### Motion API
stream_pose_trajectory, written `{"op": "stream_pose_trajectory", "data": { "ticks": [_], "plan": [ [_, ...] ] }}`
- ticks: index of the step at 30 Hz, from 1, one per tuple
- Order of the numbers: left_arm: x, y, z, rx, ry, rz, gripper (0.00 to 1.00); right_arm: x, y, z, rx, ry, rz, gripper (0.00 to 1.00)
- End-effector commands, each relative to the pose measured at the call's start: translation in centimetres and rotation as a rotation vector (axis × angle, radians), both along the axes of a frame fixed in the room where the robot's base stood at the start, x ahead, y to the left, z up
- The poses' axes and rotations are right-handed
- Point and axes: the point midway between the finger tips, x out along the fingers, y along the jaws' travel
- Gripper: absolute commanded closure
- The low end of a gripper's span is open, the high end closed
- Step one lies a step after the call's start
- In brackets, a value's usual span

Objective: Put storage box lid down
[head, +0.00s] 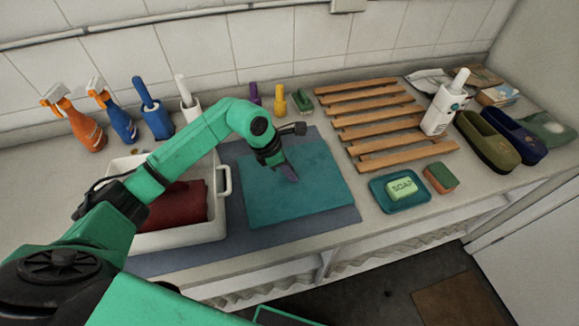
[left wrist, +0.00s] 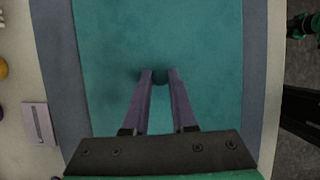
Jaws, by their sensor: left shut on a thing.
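The storage box lid is a flat teal square (head: 325,195) on a blue-grey mat (head: 345,216), right of the white box. It also fills the middle of the left wrist view (left wrist: 215,60). My left gripper (head: 291,176) points down at the lid's middle. In the left wrist view its purple fingers (left wrist: 160,74) are shut on a small dark knob (left wrist: 160,77) on the lid. I cannot tell whether the lid rests fully on the mat. The white storage box (head: 224,205) stands open, with a dark red folded cloth (head: 178,207) inside. My right gripper is not in view.
A wooden rack (head: 385,122), a teal soap dish (head: 414,202) with green soap and a sponge (head: 440,177) lie to the right. Several bottles, including a blue one (head: 153,112), stand along the back wall. The counter's front edge is close to the mat.

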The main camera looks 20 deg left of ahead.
Motion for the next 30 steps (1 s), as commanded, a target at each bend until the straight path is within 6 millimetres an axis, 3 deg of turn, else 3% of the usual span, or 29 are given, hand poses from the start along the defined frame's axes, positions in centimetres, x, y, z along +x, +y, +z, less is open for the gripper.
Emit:
{"op": "stream_pose_trajectory", "data": {
  "ticks": [10, 11, 12, 13, 25, 30],
  "plan": [
    [0.0, 0.0, -0.6, 0.0, -0.002, -0.001, 1.0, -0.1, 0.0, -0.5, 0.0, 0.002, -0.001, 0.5],
    [0.0, 0.0, -0.4, 0.0, -0.002, -0.001, 0.64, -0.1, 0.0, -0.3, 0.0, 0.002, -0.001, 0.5],
    [0.0, 0.0, -0.4, 0.0, -0.002, -0.001, 0.48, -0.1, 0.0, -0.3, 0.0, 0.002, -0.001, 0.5],
    [0.0, 0.0, -0.4, 0.0, -0.002, -0.001, 0.45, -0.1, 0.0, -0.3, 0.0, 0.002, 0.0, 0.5],
    [0.0, 0.3, 0.5, 0.0, -0.005, 0.001, 0.45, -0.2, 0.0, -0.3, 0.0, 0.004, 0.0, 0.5],
    [-0.8, 1.7, 4.0, 0.003, -0.009, 0.002, 0.45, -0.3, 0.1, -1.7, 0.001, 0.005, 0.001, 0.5]
  ]
}}
